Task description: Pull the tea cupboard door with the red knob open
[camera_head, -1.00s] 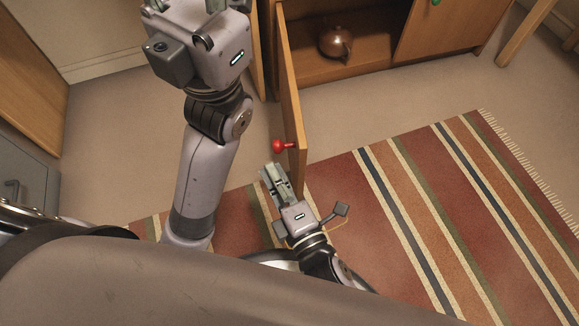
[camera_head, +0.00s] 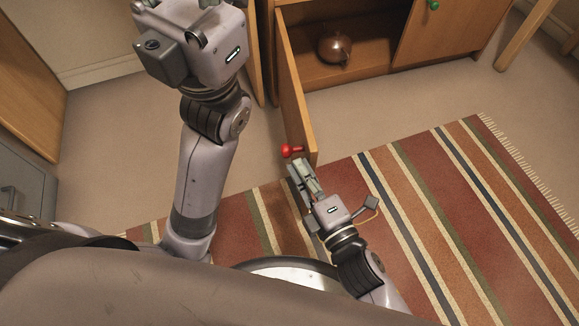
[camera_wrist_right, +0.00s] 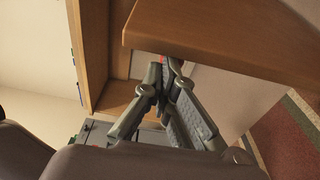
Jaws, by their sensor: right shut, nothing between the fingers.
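The tea cupboard door (camera_head: 294,95) stands swung out from the cupboard, seen nearly edge-on in the head view. Its red knob (camera_head: 292,150) is near the free end, on the left face. My right gripper (camera_head: 300,168) is shut and empty, its fingertips just below the knob; I cannot tell whether they touch it. In the right wrist view the shut fingers (camera_wrist_right: 165,72) are under the wooden door (camera_wrist_right: 220,38), and only a sliver of the red knob (camera_wrist_right: 163,59) shows. My left gripper (camera_head: 190,45) is raised at the upper left; its fingertips are out of frame.
The open cupboard compartment (camera_head: 372,58) holds a brown teapot (camera_head: 334,48). A closed door (camera_head: 450,35) with a green knob (camera_head: 433,5) is to its right. A striped rug (camera_head: 400,215) covers the floor in front. A grey cabinet (camera_head: 22,180) stands at the left.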

